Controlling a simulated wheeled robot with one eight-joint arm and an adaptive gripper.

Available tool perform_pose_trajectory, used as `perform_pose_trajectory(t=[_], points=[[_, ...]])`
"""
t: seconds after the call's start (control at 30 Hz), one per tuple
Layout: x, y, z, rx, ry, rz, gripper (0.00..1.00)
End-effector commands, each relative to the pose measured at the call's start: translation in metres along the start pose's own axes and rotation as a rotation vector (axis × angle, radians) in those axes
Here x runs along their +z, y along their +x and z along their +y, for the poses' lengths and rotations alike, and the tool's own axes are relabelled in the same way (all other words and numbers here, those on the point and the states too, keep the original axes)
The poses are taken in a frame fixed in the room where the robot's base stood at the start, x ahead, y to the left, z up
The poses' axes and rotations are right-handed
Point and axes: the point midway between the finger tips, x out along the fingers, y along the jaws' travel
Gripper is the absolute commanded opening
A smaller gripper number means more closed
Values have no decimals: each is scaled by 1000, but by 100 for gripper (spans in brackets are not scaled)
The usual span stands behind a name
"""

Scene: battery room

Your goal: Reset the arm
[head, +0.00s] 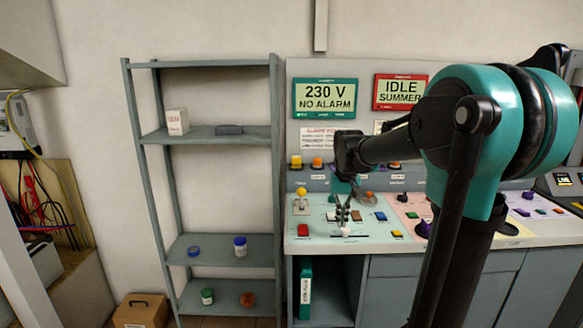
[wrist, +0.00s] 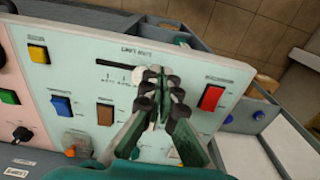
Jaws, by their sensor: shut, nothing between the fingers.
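My gripper (head: 343,215) is shut and empty over the left end of the control desk in the head view. In the wrist view my gripper (wrist: 161,85) shows its fingers together, in front of a white slider knob (wrist: 139,75) at the end of a dark slot. Whether the fingertips touch the knob I cannot tell. A red rocker button (wrist: 212,97) is to the right of the fingers and a brown rocker (wrist: 105,114) to their left. My arm crosses the right side of the head view and hides part of the desk.
The control desk (head: 330,241) carries several switches, with a lever with a yellow knob (head: 302,194) near the gripper. Panels reading "230 V" (head: 324,97) and "IDLE SUMMER" (head: 398,92) stand behind. A grey shelf (head: 222,245) stands to the left. A box (head: 141,311) is on the floor.

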Motion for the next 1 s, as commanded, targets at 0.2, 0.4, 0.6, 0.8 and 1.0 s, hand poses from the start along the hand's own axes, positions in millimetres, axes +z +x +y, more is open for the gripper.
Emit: perform_pose_trajectory(t=[0.2,0.4,0.6,0.8,1.0], points=[[29,23,8,-3,1,48,0],[70,55,16,-6,1,117,0],[140,106,28,-5,2,226,0],[194,144,34,-2,3,310,0],[207,154,36,0,1,332,0]])
